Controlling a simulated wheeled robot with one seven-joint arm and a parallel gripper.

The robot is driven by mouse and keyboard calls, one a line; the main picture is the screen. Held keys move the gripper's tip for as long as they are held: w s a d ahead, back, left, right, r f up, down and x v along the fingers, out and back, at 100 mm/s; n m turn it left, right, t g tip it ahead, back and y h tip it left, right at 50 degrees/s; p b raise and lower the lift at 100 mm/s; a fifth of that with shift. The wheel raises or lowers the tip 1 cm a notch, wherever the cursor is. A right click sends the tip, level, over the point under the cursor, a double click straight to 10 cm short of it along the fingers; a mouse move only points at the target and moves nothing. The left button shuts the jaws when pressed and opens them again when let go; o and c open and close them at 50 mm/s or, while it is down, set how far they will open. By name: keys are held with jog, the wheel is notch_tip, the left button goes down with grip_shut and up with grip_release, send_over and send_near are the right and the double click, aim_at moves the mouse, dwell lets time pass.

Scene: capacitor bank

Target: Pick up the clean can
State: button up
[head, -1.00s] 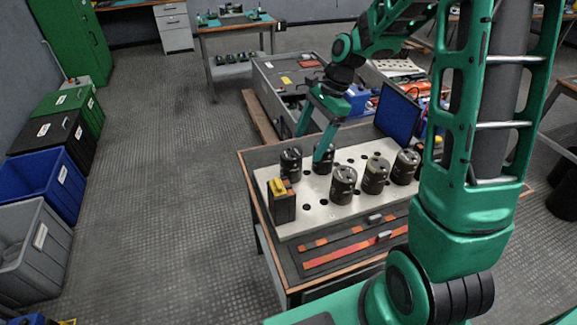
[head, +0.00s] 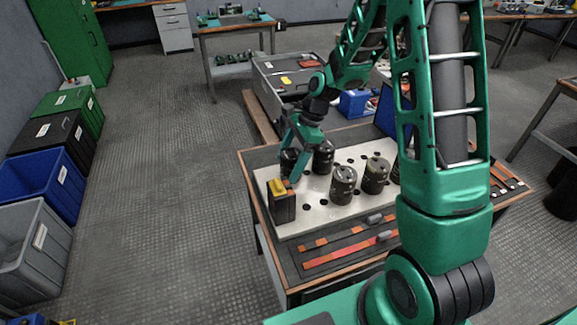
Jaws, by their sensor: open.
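Several dark cylindrical cans stand upright on a pale board with round holes (head: 310,222). The back-left can (head: 287,166) is partly covered by my gripper (head: 289,165). My gripper points down with its fingers spread at this can; I cannot tell whether they touch it. To its right stands another back can (head: 323,157). A front can (head: 343,186) and a can with a pale, stained-looking top (head: 375,176) stand nearer. A further can (head: 397,170) is mostly hidden by my arm. Which can is clean is hard to tell at this size.
A black box with a yellow top (head: 282,202) stands at the board's left edge, close to my gripper. Orange strips (head: 350,250) lie along the bench front. A blue panel (head: 385,112) stands behind the board. Bins (head: 45,175) line the left wall; the floor between is clear.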

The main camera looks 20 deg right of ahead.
jog(key=shift+x, duration=1.2)
jog(key=shift+w, duration=0.1)
jog(key=c, duration=1.6)
jog(key=shift+o, duration=0.2)
jog(key=shift+r, duration=5.05)
